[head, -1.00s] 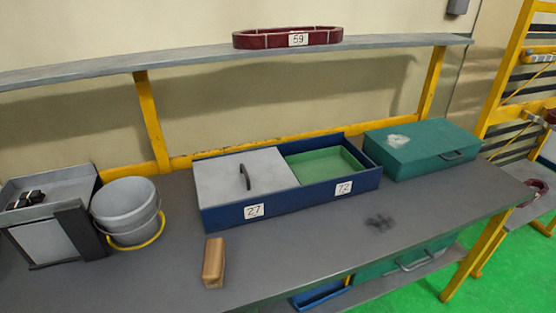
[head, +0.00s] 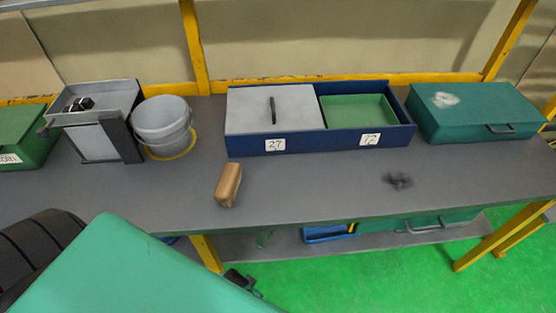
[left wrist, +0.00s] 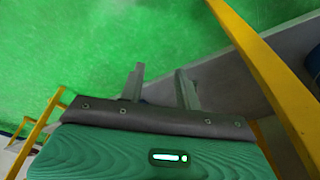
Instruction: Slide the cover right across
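The grey cover (head: 250,112), a flat plate with a dark upright handle (head: 272,110), lies over the left part of a long blue box (head: 312,144). The box front carries the labels 27 at the left and 72 at the right. The right part is uncovered and shows a green inside (head: 357,112). My left gripper (left wrist: 160,86) shows in the left wrist view with its two fingers apart and nothing between them, over the green floor below the bench edge. It is well away from the cover. My right gripper is in no view.
On the bench (head: 310,195) stand a grey bucket (head: 161,120), a grey tray-like holder (head: 97,132), a teal case (head: 474,112) and a green box (head: 24,137). A brown block (head: 228,185) lies in front of the blue box. The bench front is mostly clear.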

